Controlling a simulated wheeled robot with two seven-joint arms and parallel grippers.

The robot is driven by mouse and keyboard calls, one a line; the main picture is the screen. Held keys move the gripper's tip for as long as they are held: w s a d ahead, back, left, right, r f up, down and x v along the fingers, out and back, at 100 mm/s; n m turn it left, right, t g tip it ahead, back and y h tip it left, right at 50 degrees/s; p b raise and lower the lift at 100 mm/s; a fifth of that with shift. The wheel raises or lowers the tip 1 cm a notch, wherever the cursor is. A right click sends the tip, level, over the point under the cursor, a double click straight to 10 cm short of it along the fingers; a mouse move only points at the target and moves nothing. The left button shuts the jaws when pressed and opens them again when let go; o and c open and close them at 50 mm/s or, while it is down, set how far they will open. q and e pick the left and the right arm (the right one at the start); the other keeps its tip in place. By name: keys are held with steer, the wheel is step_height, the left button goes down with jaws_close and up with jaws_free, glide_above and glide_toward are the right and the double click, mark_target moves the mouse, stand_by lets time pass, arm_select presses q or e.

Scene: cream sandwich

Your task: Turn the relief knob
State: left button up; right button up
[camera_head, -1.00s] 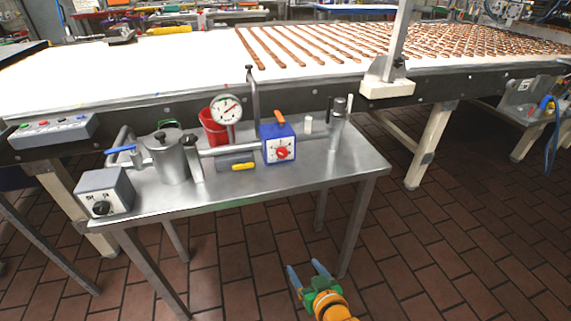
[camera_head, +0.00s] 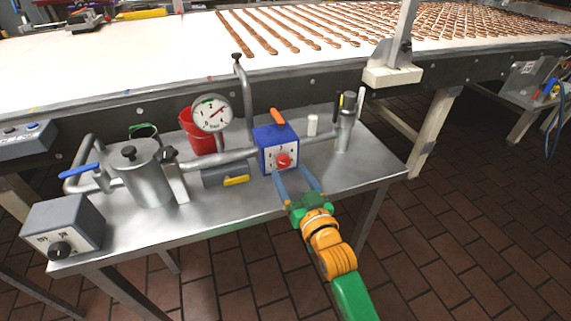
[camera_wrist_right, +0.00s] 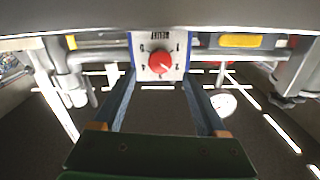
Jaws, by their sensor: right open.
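The relief knob (camera_head: 284,160) is a red round knob on the white dial face of a blue box (camera_head: 266,137) with an orange lever on top. In the right wrist view the knob (camera_wrist_right: 160,63) sits at upper centre, with numbers around it and the word RELIEF shown upside down. My right gripper (camera_head: 296,176) is open, its two blue fingers pointing at the dial from the front. In the right wrist view the open fingers (camera_wrist_right: 160,84) lie on either side of the dial face, with nothing between their near parts. Whether they touch the box is unclear. My left gripper is out of view.
A metal table (camera_head: 225,213) carries a steel pot (camera_head: 148,178), a pressure gauge (camera_head: 212,114), a red bucket (camera_head: 187,119), pipes and a grey switch box (camera_head: 62,229). A white conveyor (camera_head: 120,68) runs behind. The floor in front at right is clear.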

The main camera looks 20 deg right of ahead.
mark_target(285, 163)
steer(key=w, duration=0.3)
steer(key=shift+w+f, duration=0.15)
steer(key=shift+c, duration=0.6)
jaws_close()
steer(key=shift+r+m+p, duration=0.2)
steer(key=shift+m+p, duration=0.6)
steer(key=shift+m, duration=0.4)
steer(key=shift+f+m+p, duration=0.15)
steer(key=shift+m+p, duration=0.55)
steer(key=shift+m, duration=1)
